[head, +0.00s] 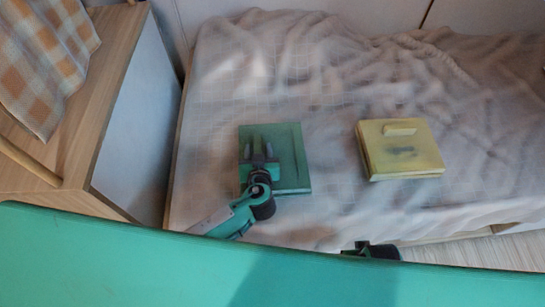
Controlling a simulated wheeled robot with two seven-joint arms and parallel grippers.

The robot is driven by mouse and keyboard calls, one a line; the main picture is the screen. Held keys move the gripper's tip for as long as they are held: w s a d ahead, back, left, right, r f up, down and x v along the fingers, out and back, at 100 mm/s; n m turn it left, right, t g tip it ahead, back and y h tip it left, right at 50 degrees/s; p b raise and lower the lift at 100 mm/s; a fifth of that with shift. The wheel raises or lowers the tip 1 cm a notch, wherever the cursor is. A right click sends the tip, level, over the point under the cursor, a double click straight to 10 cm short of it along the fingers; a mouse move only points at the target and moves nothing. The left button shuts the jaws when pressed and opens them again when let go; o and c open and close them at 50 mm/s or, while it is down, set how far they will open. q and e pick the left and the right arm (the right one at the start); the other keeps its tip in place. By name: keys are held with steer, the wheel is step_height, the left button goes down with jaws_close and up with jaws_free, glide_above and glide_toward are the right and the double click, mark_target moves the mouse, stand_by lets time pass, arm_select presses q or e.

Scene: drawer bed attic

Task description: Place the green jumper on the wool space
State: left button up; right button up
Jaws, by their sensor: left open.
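The green jumper (293,153) lies folded flat as a square on the bed's pale cover, left of the middle of the view. My left gripper (259,142) is over its left half, with dark fingers open and pointing away from me. The gripper hides part of the jumper, and I cannot tell whether the fingers touch it. My right gripper does not show; only a small dark piece, perhaps of my right arm, shows at the lower edge. I cannot make out a marked wool space.
A folded yellow garment (410,158) lies on the bed (335,85), right of the green jumper, with a gap between them. A wooden cabinet (112,75) with a checked cloth (40,65) stands at the left. The cover is rumpled at the back; its right side is clear.

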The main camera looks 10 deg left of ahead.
arm_select(q)
jaws_close()
